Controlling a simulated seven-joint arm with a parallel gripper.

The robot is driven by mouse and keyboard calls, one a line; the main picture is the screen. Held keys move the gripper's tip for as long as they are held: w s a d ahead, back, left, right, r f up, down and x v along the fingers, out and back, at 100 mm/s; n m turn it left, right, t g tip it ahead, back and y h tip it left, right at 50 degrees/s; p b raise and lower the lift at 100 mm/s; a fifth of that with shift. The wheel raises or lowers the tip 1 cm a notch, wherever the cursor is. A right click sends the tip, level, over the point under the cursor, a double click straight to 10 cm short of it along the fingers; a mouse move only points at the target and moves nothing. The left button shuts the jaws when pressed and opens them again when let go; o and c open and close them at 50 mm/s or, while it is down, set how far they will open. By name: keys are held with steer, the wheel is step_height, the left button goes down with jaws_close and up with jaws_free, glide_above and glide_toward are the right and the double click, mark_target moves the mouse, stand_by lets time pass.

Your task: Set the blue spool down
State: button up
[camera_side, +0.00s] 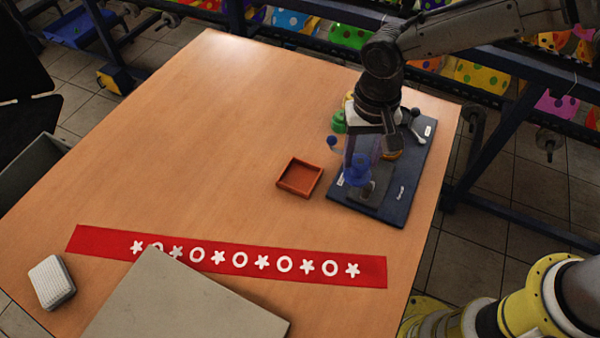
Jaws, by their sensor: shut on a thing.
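The blue spool (357,172) is at the lower end of my gripper (361,150), over the near part of a dark blue board (396,204). My gripper points down and is shut on the spool. The fingers and the upper part of the spool overlap, so the grip is partly hidden. I cannot tell whether the spool touches the board or hangs just above it.
A small empty orange-brown tray (284,187) lies left of the board. A red strip with white stars and rings (226,256) crosses the table front, partly under a grey panel (185,305). A white ridged block (51,282) is at front left. The left table area is clear.

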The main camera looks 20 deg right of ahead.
steer(key=shift+w+a+f, duration=1.35)
steer(key=shift+w+f, duration=0.3)
steer(key=shift+w, duration=0.15)
steer(key=shift+w+a+f, duration=1.35)
steer(key=shift+w+f, duration=0.3)
steer(key=shift+w, duration=0.2)
steer(key=shift+w+a+f, duration=1.35)
steer(key=shift+w+f, duration=0.3)
steer(key=shift+w, duration=0.15)
steer(key=shift+f, duration=1.5)
steer(key=shift+f, duration=0.1)
steer(key=o, duration=1.1)
step_height(320, 180, up, 12)
steer(key=shift+r, duration=0.15)
